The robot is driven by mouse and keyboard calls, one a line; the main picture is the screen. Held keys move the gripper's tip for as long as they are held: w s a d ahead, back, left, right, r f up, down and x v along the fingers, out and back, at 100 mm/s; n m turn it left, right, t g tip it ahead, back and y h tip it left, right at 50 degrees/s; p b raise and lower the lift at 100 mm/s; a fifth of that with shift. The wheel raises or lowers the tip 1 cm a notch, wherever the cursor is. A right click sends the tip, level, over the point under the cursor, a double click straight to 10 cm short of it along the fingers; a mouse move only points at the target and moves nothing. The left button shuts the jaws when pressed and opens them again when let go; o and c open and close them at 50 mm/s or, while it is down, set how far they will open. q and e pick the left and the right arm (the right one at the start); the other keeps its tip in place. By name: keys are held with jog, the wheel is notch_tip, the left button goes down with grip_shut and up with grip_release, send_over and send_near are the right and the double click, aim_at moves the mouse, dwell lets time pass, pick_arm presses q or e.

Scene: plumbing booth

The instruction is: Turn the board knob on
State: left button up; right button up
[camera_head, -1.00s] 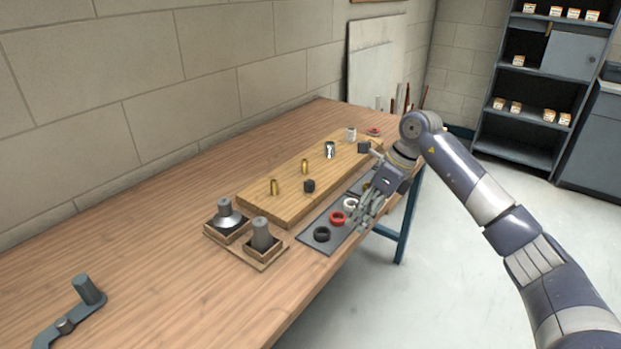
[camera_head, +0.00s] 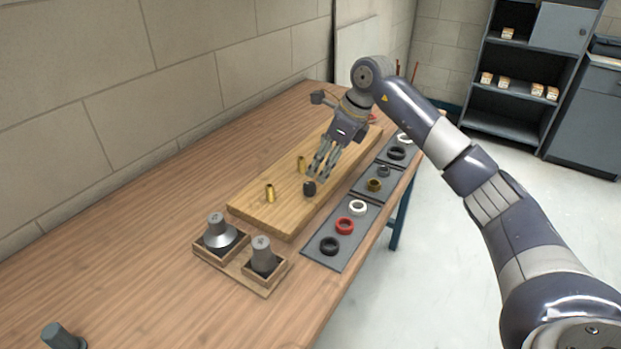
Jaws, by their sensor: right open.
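The wooden board (camera_head: 265,215) lies on the table. A small dark knob (camera_head: 309,188) sits on it, near the edge facing the ring mats. My right gripper (camera_head: 321,171) is above the board with its fingers pointing down, open. Its fingertips are very near the knob, just above and behind it in the picture; I cannot tell whether they touch it. Two brass fittings stand on the board, the nearer one (camera_head: 270,192) clear and the farther one (camera_head: 301,164) close beside the fingers. The board's far part is partly hidden by my gripper. My left gripper is not in view.
Dark mats (camera_head: 340,255) with several rings lie along the table's right edge. A wooden holder (camera_head: 265,287) with two grey cylindrical parts stands in front of the board. A grey part (camera_head: 62,338) shows at the lower left. The left of the table is clear.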

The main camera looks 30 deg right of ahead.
aim_at(311, 184)
jog(key=x, duration=0.5)
jog(key=shift+p+x, duration=0.3)
jog(key=shift+x, duration=0.85)
jog(key=shift+d, duration=0.1)
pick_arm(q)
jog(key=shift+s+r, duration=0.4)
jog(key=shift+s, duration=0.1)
pick_arm(e)
jog(key=c, duration=1)
